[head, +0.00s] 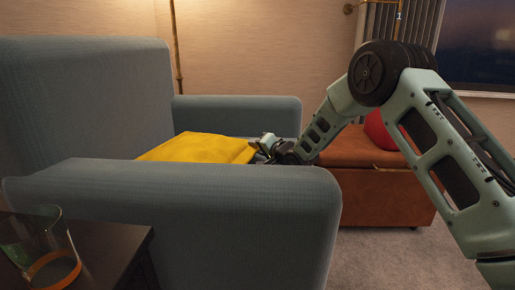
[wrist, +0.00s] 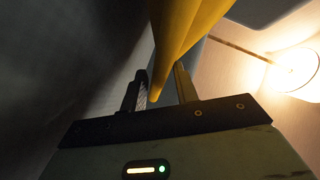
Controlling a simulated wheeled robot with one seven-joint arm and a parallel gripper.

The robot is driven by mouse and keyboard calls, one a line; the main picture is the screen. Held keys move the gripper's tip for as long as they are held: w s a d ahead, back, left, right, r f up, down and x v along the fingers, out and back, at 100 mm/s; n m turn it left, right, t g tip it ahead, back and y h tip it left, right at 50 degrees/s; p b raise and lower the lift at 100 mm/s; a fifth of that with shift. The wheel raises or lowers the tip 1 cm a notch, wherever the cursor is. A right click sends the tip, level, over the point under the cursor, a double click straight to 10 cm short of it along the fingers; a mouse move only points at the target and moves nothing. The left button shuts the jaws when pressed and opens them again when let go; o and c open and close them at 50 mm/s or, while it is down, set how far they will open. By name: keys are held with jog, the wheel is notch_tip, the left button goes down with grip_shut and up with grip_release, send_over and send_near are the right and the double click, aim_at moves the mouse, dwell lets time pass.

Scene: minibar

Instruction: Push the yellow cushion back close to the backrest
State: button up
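The yellow cushion (head: 197,148) lies on the seat of the grey-blue sofa, its lower part hidden behind the near armrest (head: 230,205). The backrest (head: 85,100) rises on the left in the head view. My gripper (head: 258,145) is at the cushion's right end, the side away from the backrest. In the wrist view the cushion (wrist: 180,30) reaches down towards my gripper (wrist: 162,82), its narrow lower edge between the two fingers. The fingers stand apart with a gap beside the cushion. I cannot tell whether they touch it.
The far armrest (head: 240,110) stands behind the cushion. A dark side table (head: 110,240) with a glass (head: 42,245) is at the front left. An orange-brown ottoman (head: 375,190) with a red cushion (head: 380,130) stands to the right, behind my arm. Carpet is clear at the lower right.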

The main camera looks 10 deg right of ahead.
grip_shut()
